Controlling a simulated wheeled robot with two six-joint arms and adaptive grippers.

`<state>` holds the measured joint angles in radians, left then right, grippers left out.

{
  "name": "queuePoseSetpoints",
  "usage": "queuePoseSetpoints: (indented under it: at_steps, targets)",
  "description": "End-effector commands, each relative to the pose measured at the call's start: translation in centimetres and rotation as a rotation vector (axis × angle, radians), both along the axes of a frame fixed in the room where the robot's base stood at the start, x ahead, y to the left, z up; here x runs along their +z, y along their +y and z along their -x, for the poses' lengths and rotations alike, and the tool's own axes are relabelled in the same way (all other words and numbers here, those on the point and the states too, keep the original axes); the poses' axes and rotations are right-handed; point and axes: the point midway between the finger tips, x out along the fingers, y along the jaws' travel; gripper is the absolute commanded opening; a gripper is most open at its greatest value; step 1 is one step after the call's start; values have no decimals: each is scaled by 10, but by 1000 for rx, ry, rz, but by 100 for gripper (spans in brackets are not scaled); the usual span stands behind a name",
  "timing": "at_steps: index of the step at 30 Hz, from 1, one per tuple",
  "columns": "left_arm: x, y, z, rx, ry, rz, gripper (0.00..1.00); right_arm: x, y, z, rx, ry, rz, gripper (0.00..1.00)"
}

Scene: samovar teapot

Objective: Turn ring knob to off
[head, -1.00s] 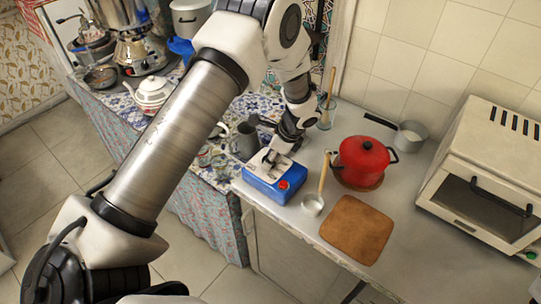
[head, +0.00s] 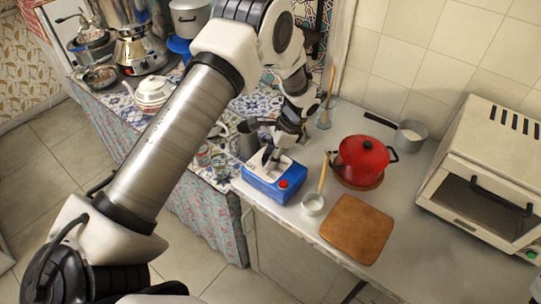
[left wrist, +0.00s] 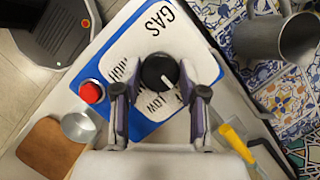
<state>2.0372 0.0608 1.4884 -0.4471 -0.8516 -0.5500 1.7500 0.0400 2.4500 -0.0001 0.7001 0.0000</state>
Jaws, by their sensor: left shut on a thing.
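A blue box with a white top plate (head: 262,190) stands on the grey counter and has a red button (head: 284,184) on its near right corner. In the left wrist view the plate (left wrist: 128,40) reads GAS, with LOW and a partly covered HIGH below. The round black ring knob (left wrist: 157,70) carries a white pointer mark at its lower right edge, toward the LOW side. My left gripper (head: 271,160) comes down over the box. Its two fingers (left wrist: 159,92) are shut on the knob's sides. No OFF label can be made out. My right gripper is not in view.
A red pot (head: 362,158), a small ladle-like pan (head: 313,203) and a wooden board (head: 356,229) stand right of the box. A grey metal jug (head: 246,138) is close behind left. A white oven (head: 490,190) fills the right.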

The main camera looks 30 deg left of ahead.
Motion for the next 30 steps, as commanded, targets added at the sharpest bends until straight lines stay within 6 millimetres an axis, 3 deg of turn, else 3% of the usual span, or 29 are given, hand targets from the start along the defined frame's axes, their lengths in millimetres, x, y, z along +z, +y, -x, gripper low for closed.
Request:
queuePoseSetpoints:
  at_steps: [5, 6, 7, 8, 20, 30]
  targets:
    - [-3, 0, 3, 2, 9, 1, 7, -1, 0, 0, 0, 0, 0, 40]
    - [-3, 0, 3, 2, 9, 1, 52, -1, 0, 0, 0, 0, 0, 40]
    - [-3, 0, 3, 2, 9, 1, 63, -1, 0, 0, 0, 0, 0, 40]
    - [-3, 0, 3, 2, 8, 1, 67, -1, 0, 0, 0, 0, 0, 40]
    - [8, -3, -2, -1, 0, 0, 67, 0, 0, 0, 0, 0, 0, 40]
    - [81, -26, -23, -1, 0, 0, 67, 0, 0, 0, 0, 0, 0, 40]
